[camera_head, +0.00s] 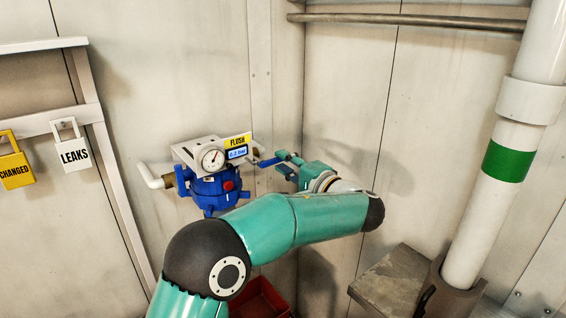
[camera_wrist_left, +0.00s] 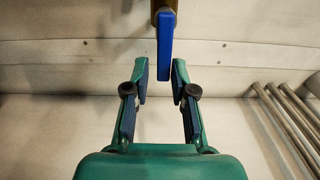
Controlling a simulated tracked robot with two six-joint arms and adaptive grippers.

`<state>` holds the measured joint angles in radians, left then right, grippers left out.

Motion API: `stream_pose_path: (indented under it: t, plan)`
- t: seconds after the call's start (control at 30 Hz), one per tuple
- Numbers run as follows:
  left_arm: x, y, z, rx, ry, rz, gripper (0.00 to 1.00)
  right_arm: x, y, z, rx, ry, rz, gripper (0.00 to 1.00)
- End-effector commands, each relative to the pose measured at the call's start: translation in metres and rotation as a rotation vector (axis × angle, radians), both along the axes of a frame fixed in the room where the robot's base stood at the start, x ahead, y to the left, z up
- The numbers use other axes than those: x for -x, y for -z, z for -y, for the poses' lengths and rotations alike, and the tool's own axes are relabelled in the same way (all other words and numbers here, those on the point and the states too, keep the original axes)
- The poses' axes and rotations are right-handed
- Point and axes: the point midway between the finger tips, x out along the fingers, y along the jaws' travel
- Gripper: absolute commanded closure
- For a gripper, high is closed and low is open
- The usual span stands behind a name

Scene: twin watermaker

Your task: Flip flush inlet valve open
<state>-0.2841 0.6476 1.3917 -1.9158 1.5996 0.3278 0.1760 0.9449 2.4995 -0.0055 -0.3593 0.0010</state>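The flush inlet valve has a blue lever (camera_head: 268,162) at the right side of the blue flush unit (camera_head: 212,187), below the yellow FLUSH label (camera_head: 237,141). In the left wrist view the lever (camera_wrist_left: 166,48) hangs from a brass body (camera_wrist_left: 163,8) at the top, with its free end between the fingertips, nearer the right finger. My left gripper (camera_head: 281,162) is open, just right of the lever; its two fingers (camera_wrist_left: 160,70) stand apart with nothing gripped. Whether a finger touches the lever I cannot tell. My right gripper is out of view.
A round gauge (camera_head: 212,159) and a red knob (camera_head: 228,185) sit on the unit. A white pipe with a green band (camera_head: 508,161) stands at the right. Padlock tags (camera_head: 71,148) hang at the left. A red bin (camera_head: 262,298) is below my arm.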

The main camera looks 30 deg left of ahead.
Motion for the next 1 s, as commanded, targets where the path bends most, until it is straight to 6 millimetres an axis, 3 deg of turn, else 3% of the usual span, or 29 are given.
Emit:
stream_pose_path:
  t: [0.4, 0.6, 1.0]
  plan:
    - [0.026, 0.002, 0.073, -0.002, 0.009, -0.003, 0.75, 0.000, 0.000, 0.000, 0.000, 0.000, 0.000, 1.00]
    - [0.035, 0.003, 0.099, -0.002, 0.008, -0.006, 0.75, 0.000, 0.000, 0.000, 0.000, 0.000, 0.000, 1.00]
    - [0.039, 0.003, 0.106, -0.001, 0.004, -0.006, 0.75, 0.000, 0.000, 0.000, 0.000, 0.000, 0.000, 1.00]
